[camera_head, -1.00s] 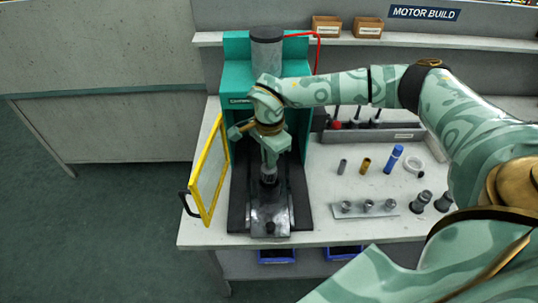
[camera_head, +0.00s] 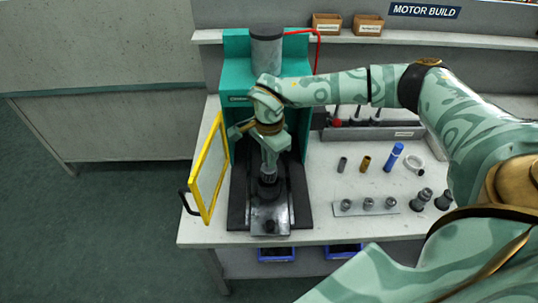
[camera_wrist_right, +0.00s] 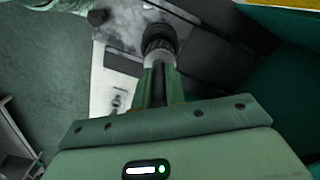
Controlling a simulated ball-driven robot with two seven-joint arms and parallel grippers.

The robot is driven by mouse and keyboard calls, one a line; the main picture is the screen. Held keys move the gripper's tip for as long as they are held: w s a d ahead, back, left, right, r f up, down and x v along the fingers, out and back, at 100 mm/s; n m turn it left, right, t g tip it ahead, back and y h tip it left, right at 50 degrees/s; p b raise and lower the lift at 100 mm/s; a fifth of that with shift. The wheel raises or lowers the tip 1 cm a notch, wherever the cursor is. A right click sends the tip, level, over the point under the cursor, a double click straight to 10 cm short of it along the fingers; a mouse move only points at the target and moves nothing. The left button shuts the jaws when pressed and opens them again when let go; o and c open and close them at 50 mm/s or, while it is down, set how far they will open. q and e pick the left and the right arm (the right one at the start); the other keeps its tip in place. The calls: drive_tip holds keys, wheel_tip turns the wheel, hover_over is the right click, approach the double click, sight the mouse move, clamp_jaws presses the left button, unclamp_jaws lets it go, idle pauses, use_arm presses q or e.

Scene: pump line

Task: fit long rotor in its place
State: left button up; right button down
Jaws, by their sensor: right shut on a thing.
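My right gripper (camera_head: 269,162) points down inside the green press and is shut on a dark, ribbed cylindrical piece (camera_head: 268,179), which looks like the long rotor. The piece is upright over the press's dark sliding plate (camera_head: 270,222). In the right wrist view, the fingers (camera_wrist_right: 160,88) close on it, and its dark ribbed head with a pale band (camera_wrist_right: 159,57) shows beyond them. Whether its lower end touches or enters the seat below is hidden. My left gripper is not in view.
The press's yellow-framed door (camera_head: 208,170) stands open at left. At right on the bench stand a grey cylinder (camera_head: 342,164), a brass one (camera_head: 365,163), a blue one (camera_head: 392,157), a white ring (camera_head: 413,164), a strip holding small parts (camera_head: 354,211) and dark parts (camera_head: 422,198).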

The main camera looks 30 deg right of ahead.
drive_tip(key=shift+f, duration=0.3)
drive_tip(key=shift+f+b, duration=0.4)
drive_tip(key=shift+f, duration=0.4)
drive_tip(key=c, duration=1.1)
unclamp_jaws()
wheel_tip(320, 180, up, 5)
drive_tip(key=p, duration=0.4)
drive_tip(key=shift+p, duration=0.35)
